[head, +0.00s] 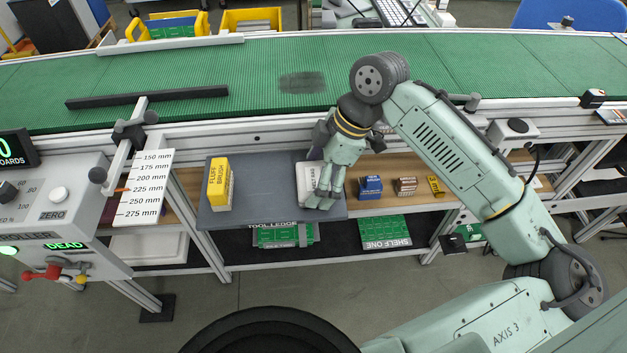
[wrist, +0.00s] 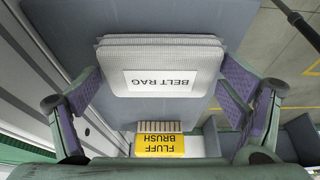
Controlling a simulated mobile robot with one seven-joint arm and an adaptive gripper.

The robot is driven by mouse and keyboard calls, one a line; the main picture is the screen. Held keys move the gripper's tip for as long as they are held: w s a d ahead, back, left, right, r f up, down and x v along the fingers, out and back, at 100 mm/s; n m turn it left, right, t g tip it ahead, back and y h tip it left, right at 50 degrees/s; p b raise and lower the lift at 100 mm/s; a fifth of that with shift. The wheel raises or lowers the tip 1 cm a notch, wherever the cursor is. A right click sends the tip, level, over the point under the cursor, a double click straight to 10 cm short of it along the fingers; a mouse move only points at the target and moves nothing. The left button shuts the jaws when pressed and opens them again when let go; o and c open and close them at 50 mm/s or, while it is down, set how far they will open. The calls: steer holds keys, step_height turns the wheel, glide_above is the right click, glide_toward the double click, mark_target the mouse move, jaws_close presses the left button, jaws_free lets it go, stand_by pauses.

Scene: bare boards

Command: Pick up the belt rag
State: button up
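The belt rag (wrist: 160,52) is a folded, white, woven cloth with a "BELT RAG" label. It lies on the grey tool ledge (head: 259,199), towards its right end. In the head view the rag (head: 303,178) is partly hidden behind my gripper (head: 324,200).
A yellow and white fluff brush (head: 218,184) stands left on the same ledge. Blue (head: 370,187), brown (head: 405,186) and yellow (head: 436,185) small items sit to the right. The green conveyor (head: 240,65) runs behind, with a dark smudge (head: 302,82).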

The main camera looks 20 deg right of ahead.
mark_target(307, 182)
steer(key=c, duration=0.6)
steer(key=shift+r+b, duration=0.4)
steer(key=shift+r, duration=0.45)
steer(key=shift+s+a+r+b, duration=0.1)
steer(key=shift+s+r+b, duration=0.1)
steer(key=shift+r, duration=0.25)
steer(key=shift+s+a+r+b, duration=0.1)
steer(key=shift+s+r+b, duration=0.1)
steer(key=shift+r, duration=0.2)
steer(key=s+a+b, duration=0.1)
steer(key=s+a, duration=0.1)
steer(key=s, duration=0.2)
steer(key=s+a+r+b, duration=0.1)
steer(key=s+a, duration=0.1)
steer(key=s, duration=0.3)
steer(key=s+a+b, duration=0.1)
steer(key=s+a, duration=0.1)
steer(key=s, duration=0.3)
steer(key=shift+r, duration=0.35)
